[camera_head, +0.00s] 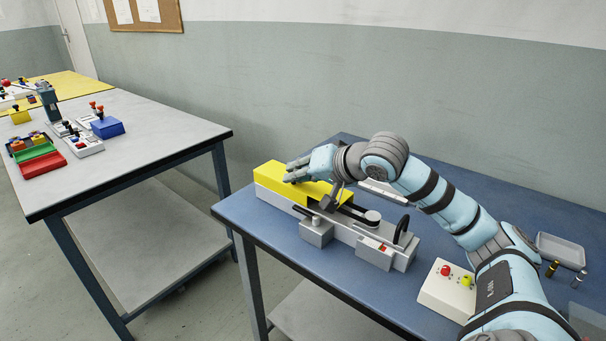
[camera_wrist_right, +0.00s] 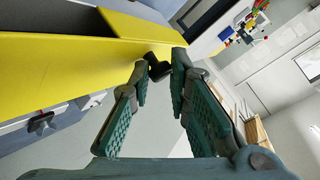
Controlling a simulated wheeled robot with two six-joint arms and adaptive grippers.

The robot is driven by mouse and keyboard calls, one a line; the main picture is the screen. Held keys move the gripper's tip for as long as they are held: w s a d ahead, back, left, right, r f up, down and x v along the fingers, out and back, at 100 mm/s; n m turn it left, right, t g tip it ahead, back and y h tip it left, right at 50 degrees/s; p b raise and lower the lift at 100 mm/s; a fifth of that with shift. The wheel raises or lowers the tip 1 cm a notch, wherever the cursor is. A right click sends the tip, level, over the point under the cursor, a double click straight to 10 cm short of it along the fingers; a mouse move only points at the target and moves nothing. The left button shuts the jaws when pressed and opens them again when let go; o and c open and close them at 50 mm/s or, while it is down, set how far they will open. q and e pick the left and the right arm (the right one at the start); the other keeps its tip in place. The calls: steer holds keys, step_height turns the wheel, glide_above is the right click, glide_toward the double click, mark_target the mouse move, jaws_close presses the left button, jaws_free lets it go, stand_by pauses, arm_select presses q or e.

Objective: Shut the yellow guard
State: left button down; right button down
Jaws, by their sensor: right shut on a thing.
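The yellow guard (camera_head: 268,174) is a long box-like cover on the left part of the grey gantry machine (camera_head: 345,234). The dark channel to its right is uncovered. In the right wrist view the guard (camera_wrist_right: 60,65) fills the upper left, with a black knob (camera_wrist_right: 158,69) at its end. My right gripper (camera_head: 293,171) is at the guard's far-left side, and in the wrist view its fingers (camera_wrist_right: 160,64) are closed about the knob. The knob is partly hidden by the fingers in the wrist view and not visible in the head view. My left gripper is out of view.
A control box (camera_head: 447,287) with red and yellow buttons stands near the front of the blue table (camera_head: 235,208). A grey tray (camera_head: 560,250) lies at the right. A second table (camera_head: 160,130) with small coloured bins stands at the left, across a gap.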

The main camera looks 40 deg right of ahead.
mark_target(298, 188)
steer(key=c, duration=1.7)
jaws_free()
steer(key=shift+a, duration=0.25)
steer(key=shift+o, duration=1.1)
steer(key=shift+a, duration=0.15)
steer(key=shift+f, duration=0.15)
step_height(298, 188, up, 10)
steer(key=shift+d, duration=0.25)
steer(key=shift+w+r, duration=0.1)
steer(key=shift+r, duration=0.15)
